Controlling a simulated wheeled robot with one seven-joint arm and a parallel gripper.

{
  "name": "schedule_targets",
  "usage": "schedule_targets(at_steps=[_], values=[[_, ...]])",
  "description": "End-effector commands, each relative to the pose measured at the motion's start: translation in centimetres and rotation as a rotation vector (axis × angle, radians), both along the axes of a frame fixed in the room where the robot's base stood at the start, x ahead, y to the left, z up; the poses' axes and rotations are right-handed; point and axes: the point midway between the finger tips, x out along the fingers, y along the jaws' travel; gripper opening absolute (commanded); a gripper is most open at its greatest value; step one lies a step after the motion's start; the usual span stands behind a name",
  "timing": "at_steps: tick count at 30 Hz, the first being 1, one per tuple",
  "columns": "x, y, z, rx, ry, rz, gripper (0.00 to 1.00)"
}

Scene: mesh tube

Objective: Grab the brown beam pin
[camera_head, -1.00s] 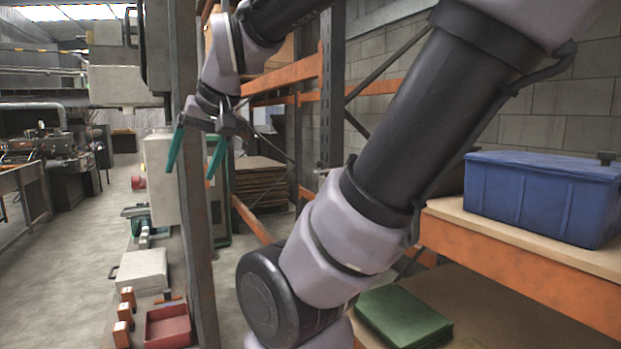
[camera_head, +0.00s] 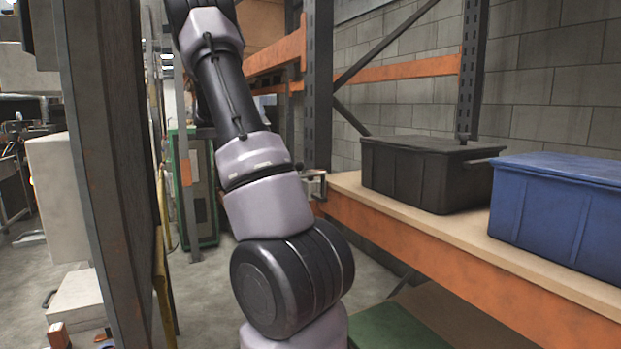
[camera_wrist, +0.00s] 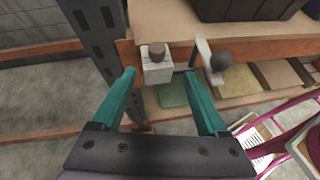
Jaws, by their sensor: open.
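A small brown cylinder-topped pin (camera_wrist: 157,49) shows in the wrist view, standing on a pale grey block (camera_wrist: 157,70) beside the rack upright. My gripper (camera_wrist: 159,78) has its two teal fingers wide apart and empty, with the block and pin showing ahead, between the fingertips in the picture. No contact shows. In the head view a small grey bracket (camera_head: 314,185) shows at the beam end by the upright, but the pin cannot be made out there. My fingers are out of sight in the head view.
A grey lever with a round knob (camera_wrist: 220,61) sits just right of the block. The dark rack upright (camera_wrist: 97,38) is to the left. A black crate (camera_head: 425,172) and a blue crate (camera_head: 560,210) stand on the shelf above the orange beam (camera_head: 450,260).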

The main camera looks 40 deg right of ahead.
Motion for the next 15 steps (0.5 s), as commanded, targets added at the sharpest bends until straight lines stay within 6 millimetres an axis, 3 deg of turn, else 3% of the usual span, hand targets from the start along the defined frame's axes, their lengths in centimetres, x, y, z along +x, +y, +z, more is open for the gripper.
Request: schedule_targets(at_steps=[4, 15], values=[[0.3, -1.5, -0.3, -0.030, 0.071, 0.019, 0.76], [-1.8, -5.3, -2.4, -0.030, 0.074, 0.024, 0.76]])
